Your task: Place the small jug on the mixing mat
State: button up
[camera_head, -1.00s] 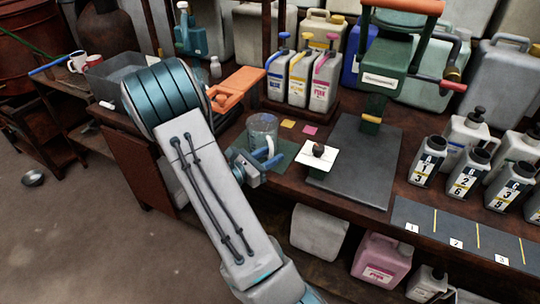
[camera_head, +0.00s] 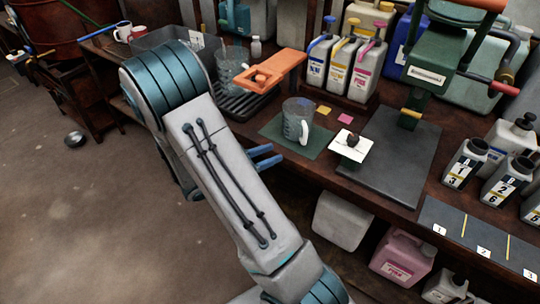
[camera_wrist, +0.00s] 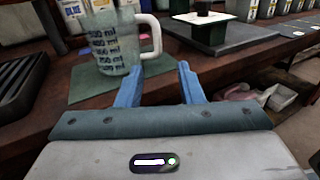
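A clear measuring jug (camera_head: 297,122) with a white handle stands upright on a dark green mat (camera_head: 278,134) near the bench's front edge. In the wrist view the jug (camera_wrist: 110,45) shows its volume marks, and the mat (camera_wrist: 92,84) lies under it. My gripper (camera_head: 266,155) is in front of the bench edge, apart from the jug. In the wrist view its two blue fingers (camera_wrist: 160,80) are spread with nothing between them. A second clear jug (camera_head: 231,62) stands farther back by the dark ribbed rack; I cannot tell which is smaller from size alone.
An orange board (camera_head: 272,72) lies above the ribbed rack (camera_head: 240,100). Labelled bottles (camera_head: 340,70) stand behind the mat. A white square plate (camera_head: 350,147) with a dark lump is right of the jug, beside a green press (camera_head: 425,75). Floor left is open.

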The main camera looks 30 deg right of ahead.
jog(key=s+a+r+m+g+y, duration=0.3)
jog(key=s+a+m+g+y, duration=0.1)
jog(key=s+m+y, duration=0.65)
jog(key=s+a+r+m+t+y, duration=0.1)
jog(key=a+r+m+t+y, duration=0.4)
jog(key=a, duration=0.5)
jog(key=shift+s+a+r+m+t+y, duration=0.2)
jog(key=shift+a+m+t+y, duration=0.2)
jog(key=shift+m+t+y, duration=0.5)
jog(key=shift+d+y, duration=0.1)
jog(key=shift+y, duration=0.15)
